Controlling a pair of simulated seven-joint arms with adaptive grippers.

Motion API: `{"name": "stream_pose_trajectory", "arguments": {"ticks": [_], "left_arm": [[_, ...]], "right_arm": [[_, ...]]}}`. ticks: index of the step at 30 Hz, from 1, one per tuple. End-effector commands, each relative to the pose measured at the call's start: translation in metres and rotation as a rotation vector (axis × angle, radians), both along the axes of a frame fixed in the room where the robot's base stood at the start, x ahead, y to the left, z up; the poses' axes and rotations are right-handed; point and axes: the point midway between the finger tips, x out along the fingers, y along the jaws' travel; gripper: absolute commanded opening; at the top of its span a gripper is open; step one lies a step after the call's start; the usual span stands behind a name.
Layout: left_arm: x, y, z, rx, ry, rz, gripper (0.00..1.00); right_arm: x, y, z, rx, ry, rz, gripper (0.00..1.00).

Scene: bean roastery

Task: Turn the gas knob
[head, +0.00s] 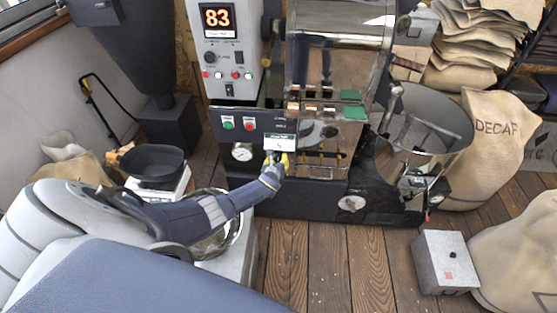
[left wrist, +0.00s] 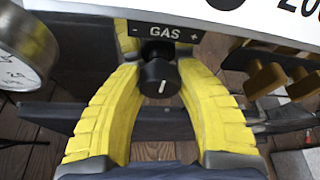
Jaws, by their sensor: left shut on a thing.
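The gas knob (left wrist: 160,80) is a round black dial with a white pointer mark, in the middle of the left wrist view. It sits just below a black label reading "GAS" with minus and plus signs (left wrist: 165,31). My left gripper (left wrist: 160,72) has yellow fingers, one on each side of the knob, with their tips shut on it. In the head view my left gripper (head: 277,160) reaches the front of the roaster (head: 330,75) below the white panel. The knob is hidden there by the fingers. My right gripper is not in view.
A round gauge (head: 242,153) is left of the knob. A control box (head: 232,50) shows "83" above. A black pan on a scale (head: 152,165) and a steel bowl are near my left arm. A cooling drum (head: 425,125) stands right.

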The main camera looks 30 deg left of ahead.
Motion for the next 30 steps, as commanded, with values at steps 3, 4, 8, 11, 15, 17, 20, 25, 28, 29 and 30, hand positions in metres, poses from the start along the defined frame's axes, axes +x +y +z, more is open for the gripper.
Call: {"name": "stream_pose_trajectory", "arguments": {"ticks": [3, 4, 8, 11, 15, 17, 20, 25, 28, 29, 30], "left_arm": [[0.0, 0.0, 0.0, -0.001, 0.0, 0.0, 0.08], [0.0, 0.0, 0.0, -0.001, 0.0, 0.0, 0.08], [0.0, 0.0, 0.0, -0.001, 0.0, 0.0, 0.52], [0.0, 0.0, 0.0, -0.001, 0.0, 0.0, 0.62], [0.0, 0.0, 0.0, 0.0, 0.0, 0.0, 0.62], [0.0, 0.0, 0.0, 0.0, 0.0, 0.0, 0.62], [-0.001, 0.0, 0.0, -0.001, 0.0, 0.0, 0.62], [-0.008, -0.003, 0.001, -0.003, 0.0, 0.001, 0.62], [-0.014, -0.006, 0.004, -0.003, -0.001, 0.001, 0.62], [-0.017, -0.007, 0.005, -0.003, -0.001, 0.001, 0.62], [-0.02, -0.008, 0.007, -0.002, -0.001, 0.0, 0.62]], "right_arm": [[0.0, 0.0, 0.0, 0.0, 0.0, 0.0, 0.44], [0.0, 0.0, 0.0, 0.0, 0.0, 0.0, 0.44], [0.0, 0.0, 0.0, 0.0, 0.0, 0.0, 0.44], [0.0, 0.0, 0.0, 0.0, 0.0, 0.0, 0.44], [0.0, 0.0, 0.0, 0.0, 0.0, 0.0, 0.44], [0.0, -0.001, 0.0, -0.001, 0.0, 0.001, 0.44], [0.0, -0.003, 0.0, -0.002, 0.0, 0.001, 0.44], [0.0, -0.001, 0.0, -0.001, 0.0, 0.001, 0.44], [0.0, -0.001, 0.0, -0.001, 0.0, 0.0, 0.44], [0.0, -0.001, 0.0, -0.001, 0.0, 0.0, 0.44], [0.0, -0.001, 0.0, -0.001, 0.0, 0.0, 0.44]]}}
